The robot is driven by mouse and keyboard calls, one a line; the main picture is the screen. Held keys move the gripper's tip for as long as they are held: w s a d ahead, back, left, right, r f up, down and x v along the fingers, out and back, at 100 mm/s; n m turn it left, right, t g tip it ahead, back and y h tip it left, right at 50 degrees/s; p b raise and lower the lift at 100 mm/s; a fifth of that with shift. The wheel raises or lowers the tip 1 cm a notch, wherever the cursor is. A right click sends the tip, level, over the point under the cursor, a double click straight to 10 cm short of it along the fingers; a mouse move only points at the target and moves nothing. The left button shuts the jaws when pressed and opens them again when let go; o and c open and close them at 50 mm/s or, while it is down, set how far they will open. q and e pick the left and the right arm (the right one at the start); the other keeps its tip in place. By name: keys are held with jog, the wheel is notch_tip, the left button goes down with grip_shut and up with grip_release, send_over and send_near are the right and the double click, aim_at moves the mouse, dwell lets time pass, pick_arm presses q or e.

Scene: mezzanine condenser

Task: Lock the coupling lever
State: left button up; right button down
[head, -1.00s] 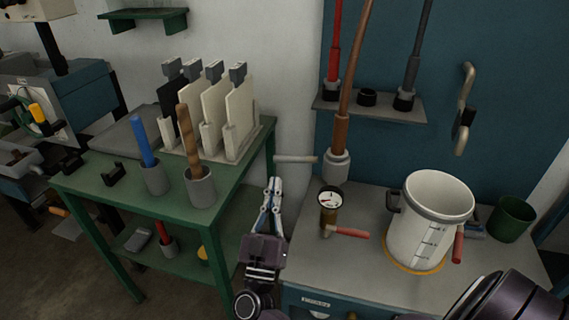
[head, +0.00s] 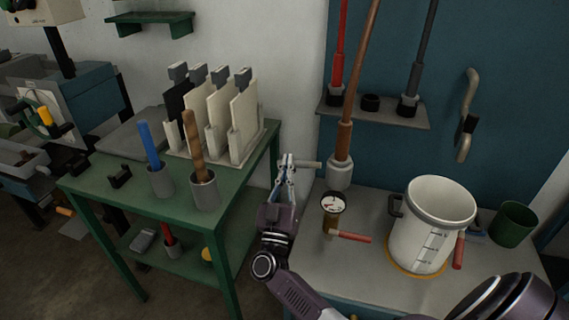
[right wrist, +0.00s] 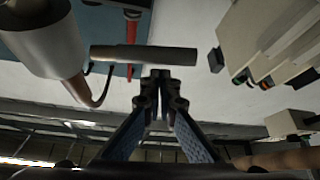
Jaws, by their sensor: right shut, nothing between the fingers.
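The coupling lever (head: 307,164) is a short grey bar. It sticks out to the left of the pale collar-shaped coupling (head: 339,176) at the foot of the brown hose. My right gripper (head: 287,160) is shut and empty, with its fingertips at the lever's free left end in the head view. In the right wrist view the lever (right wrist: 150,55) lies crosswise just beyond the closed fingertips (right wrist: 155,76), and the coupling (right wrist: 38,38) is at upper left. I cannot tell whether the fingertips touch the lever. My left gripper is not in view.
A green table (head: 130,197) with upright plates and tool cups stands left of the gripper. On the grey bench (head: 363,262) are a gauge (head: 332,204) with a red-handled valve, a white pot (head: 432,222) and a green cup (head: 512,222).

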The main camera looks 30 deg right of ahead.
jog(key=shift+f, duration=0.35)
jog(key=shift+s+f+n+t+y+p, duration=0.1)
jog(key=shift+f+n+t+y+p, duration=0.15)
jog(key=shift+n+t+y+p, duration=0.3)
jog(key=shift+n, duration=0.35)
jog(key=s+d+f+n+y+p, duration=0.4)
jog(key=f+n+y+p, duration=0.3)
jog(key=n+p, duration=0.6)
jog(key=shift+s+d+f+n+y, duration=0.2)
jog(key=shift+s+d+n+y, duration=0.15)
jog(key=shift+s+n+y, duration=0.5)
jog(key=shift+w+d, duration=0.1)
